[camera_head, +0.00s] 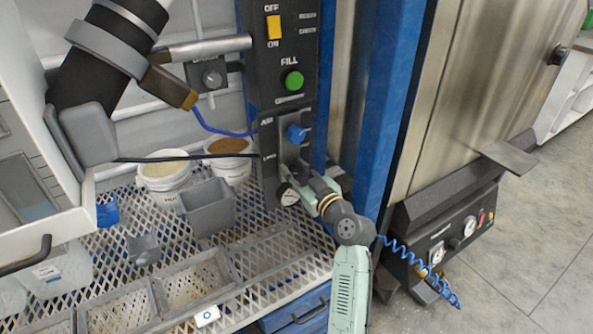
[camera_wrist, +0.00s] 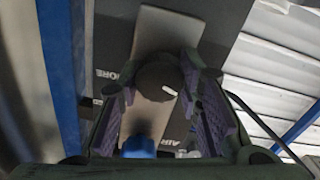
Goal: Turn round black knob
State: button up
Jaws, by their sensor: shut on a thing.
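The round black knob (camera_wrist: 157,78), with a small white mark, sits on a light grey plate on the dark panel. In the wrist view it is between the purple-padded fingers of my gripper (camera_wrist: 160,88), which is shut on it. In the head view my gripper (camera_head: 299,174) reaches the lower part of the control panel (camera_head: 283,92) and hides the knob. A blue knob (camera_head: 296,133) is just above my gripper in the head view and shows at the bottom of the wrist view (camera_wrist: 138,147).
A green button (camera_head: 291,81) and a yellow switch (camera_head: 273,27) are higher on the panel. A blue post (camera_head: 385,110) stands to the right. Buckets (camera_head: 165,184) and a grey bin (camera_head: 208,216) stand on the mesh shelf at left.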

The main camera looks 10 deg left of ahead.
jog(key=shift+m, duration=0.3)
jog(key=m, duration=0.4)
jog(key=m+p, duration=0.2)
jog(key=m, duration=0.3)
jog(key=shift+w+d+r+m, duration=0.1)
jog(key=shift+m, duration=0.3)
jog(key=m+p, duration=0.3)
jog(key=m, duration=0.2)
jog(key=shift+w+d+f+m+p, duration=0.1)
jog(key=shift+m+p, duration=0.6)
jog(key=shift+m, duration=0.4)
jog(key=shift+f+m+p, duration=0.1)
jog(key=shift+m+p, duration=0.55)
jog(key=shift+m, duration=0.45)
jog(key=o, duration=1.2)
